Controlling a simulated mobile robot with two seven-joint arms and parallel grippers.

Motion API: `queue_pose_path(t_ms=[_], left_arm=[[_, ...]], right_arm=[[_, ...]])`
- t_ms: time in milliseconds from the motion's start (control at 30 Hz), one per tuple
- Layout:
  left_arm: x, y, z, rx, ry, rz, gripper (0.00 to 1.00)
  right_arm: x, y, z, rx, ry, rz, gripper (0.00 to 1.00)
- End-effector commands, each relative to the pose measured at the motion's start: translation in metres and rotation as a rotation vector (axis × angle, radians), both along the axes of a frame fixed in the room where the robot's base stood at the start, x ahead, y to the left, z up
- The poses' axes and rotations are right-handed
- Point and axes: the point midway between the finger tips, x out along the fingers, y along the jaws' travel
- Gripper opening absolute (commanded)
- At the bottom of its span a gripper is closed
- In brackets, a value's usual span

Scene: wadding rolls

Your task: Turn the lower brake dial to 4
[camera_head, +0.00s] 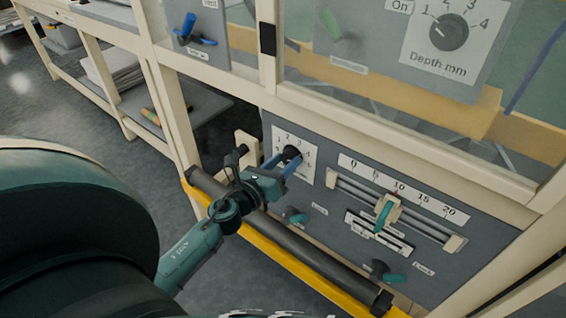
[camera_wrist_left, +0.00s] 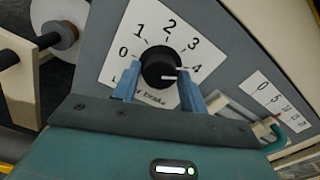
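The lower brake dial (camera_head: 291,153) is a black knob on a white scale plate numbered 0 to 4, on the grey lower panel. In the left wrist view the dial (camera_wrist_left: 160,66) shows a white mark pointing right, close to the 4. The plate's lower label is partly hidden, with "brake" readable. My left gripper (camera_head: 284,166) is at the dial. In the wrist view its two blue fingers (camera_wrist_left: 158,80) stand on either side of the knob; whether they press on it I cannot tell. My right gripper is not in view.
A slider scale (camera_head: 405,190) with a teal handle is right of the dial. Small teal levers (camera_head: 295,215) sit below. A dark roller (camera_head: 310,255) and yellow rail run in front of the panel. The "Depth mm" dial (camera_head: 450,32) is on the upper panel.

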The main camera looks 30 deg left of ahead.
Motion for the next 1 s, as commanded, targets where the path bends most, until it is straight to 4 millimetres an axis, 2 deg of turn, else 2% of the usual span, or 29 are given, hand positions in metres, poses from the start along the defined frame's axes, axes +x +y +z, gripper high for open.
queue_pose_path(t_ms=[33,167,400,533,667,1000], left_arm=[[0.0,0.0,0.0,0.0,0.0,0.0,0.47],[0.0,0.0,0.0,-0.001,0.0,0.0,0.58],[0.0,0.0,0.0,-0.001,-0.001,0.0,0.58],[-0.008,0.001,-0.001,-0.001,0.0,0.0,0.58],[-0.03,0.002,-0.002,-0.001,0.002,0.0,0.58],[-0.102,0.008,-0.004,-0.004,0.002,0.002,0.58]], right_arm=[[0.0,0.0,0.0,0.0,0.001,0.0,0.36],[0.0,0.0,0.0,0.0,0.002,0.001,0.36],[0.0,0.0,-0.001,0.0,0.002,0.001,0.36],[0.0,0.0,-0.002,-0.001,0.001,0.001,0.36],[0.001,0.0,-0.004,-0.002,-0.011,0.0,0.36],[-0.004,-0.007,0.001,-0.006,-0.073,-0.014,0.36]])
